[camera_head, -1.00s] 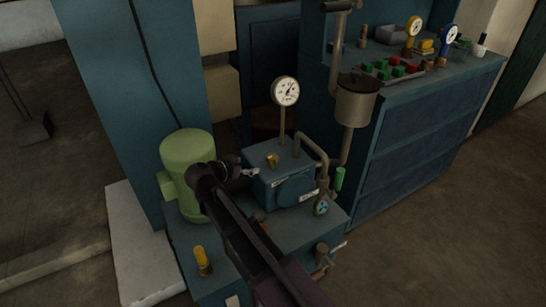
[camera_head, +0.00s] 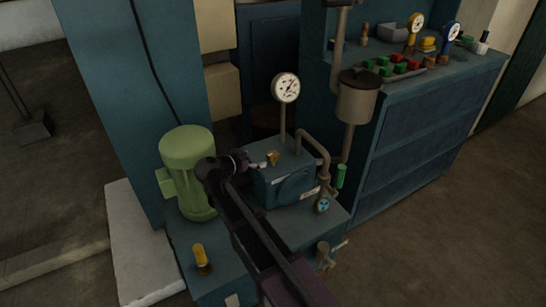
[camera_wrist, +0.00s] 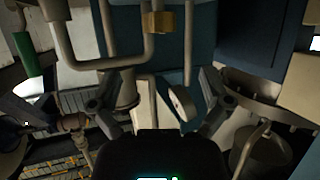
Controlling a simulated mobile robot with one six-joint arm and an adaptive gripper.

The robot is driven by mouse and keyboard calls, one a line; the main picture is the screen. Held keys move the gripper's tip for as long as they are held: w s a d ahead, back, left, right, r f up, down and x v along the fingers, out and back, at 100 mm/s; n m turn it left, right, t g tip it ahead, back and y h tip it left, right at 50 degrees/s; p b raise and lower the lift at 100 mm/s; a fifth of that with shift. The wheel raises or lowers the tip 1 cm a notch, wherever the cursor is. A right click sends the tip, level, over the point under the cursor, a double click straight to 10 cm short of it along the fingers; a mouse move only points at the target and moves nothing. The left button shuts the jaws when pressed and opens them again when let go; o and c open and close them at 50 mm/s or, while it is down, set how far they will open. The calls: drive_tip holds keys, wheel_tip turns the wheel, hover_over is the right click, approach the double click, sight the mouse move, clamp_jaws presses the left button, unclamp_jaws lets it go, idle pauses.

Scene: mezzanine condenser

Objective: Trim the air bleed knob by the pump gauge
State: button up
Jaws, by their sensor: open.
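A small brass knob (camera_head: 272,158) stands on top of the blue pump housing (camera_head: 285,187), just in front of the post of a round white-faced gauge (camera_head: 286,88). The gauge's dark needle shows, but its figures are too small to read. My gripper (camera_head: 257,165) is just left of the knob, at about its height, with a small gap between them in the head view. In the wrist view my gripper (camera_wrist: 160,88) has its two fingers spread wide with nothing held between them. A brass block, which looks like the knob (camera_wrist: 158,22), is at the top centre, beyond the fingers.
A green motor (camera_head: 190,170) stands close left of my arm. A bent pipe (camera_head: 318,157) and a hanging grey cup (camera_head: 356,98) are right of the pump. A yellow-topped fitting (camera_head: 201,258) is at the front. A blue cabinet (camera_head: 425,120) bears several small parts.

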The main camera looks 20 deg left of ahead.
sight(271, 155)
drive_tip(key=b+x, duration=0.3)
drive_tip(key=x, duration=0.7)
drive_tip(key=c, duration=1.2)
